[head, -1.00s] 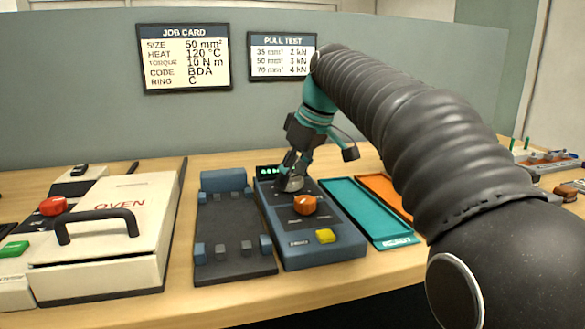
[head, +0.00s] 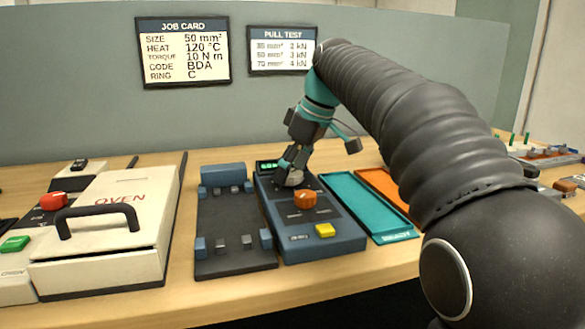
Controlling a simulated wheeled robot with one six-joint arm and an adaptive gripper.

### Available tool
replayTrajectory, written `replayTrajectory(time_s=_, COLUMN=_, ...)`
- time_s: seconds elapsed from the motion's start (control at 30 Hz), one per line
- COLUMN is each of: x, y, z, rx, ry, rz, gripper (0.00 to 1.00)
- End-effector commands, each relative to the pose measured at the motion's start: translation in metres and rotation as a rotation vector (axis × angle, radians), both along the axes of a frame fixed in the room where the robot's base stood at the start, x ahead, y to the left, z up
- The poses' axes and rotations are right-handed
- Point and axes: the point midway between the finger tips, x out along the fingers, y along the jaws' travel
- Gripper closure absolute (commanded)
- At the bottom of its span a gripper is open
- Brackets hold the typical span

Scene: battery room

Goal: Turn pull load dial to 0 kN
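The blue pull-test unit (head: 330,243) stands on the bench, right of a dark fixture. A small green-lit display (head: 267,166) is at its back left; the digits are too small to read. A round grey dial (head: 291,182) sits just behind an orange knob (head: 305,200) and is partly hidden by my gripper. My gripper (head: 287,172) points down at the grey dial, its fingertips at or against it. I cannot tell how firmly the fingers close on it. The dial's pointer and markings cannot be read.
A yellow button (head: 325,230) is on the unit's front. The dark fixture (head: 232,264) is close left, a teal tray (head: 392,238) and orange tray (head: 372,182) close right. The oven (head: 120,200) is further left. A pull test card (head: 282,50) hangs behind.

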Motion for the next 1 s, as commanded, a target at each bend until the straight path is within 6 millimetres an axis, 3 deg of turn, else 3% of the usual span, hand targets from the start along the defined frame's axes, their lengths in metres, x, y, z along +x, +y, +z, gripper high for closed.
replayTrajectory(time_s=0.37, x=-0.001, y=-0.003, z=0.008, rx=0.0, ry=-0.002, rz=-0.002, gripper=0.23)
replayTrajectory(time_s=0.8, x=-0.014, y=-0.028, z=0.077, rx=0.0, ry=-0.002, rz=-0.002, gripper=0.23)
replayTrajectory(time_s=1.0, x=-0.018, y=-0.036, z=0.099, rx=0.0, ry=0.0, rz=-0.001, gripper=0.23)
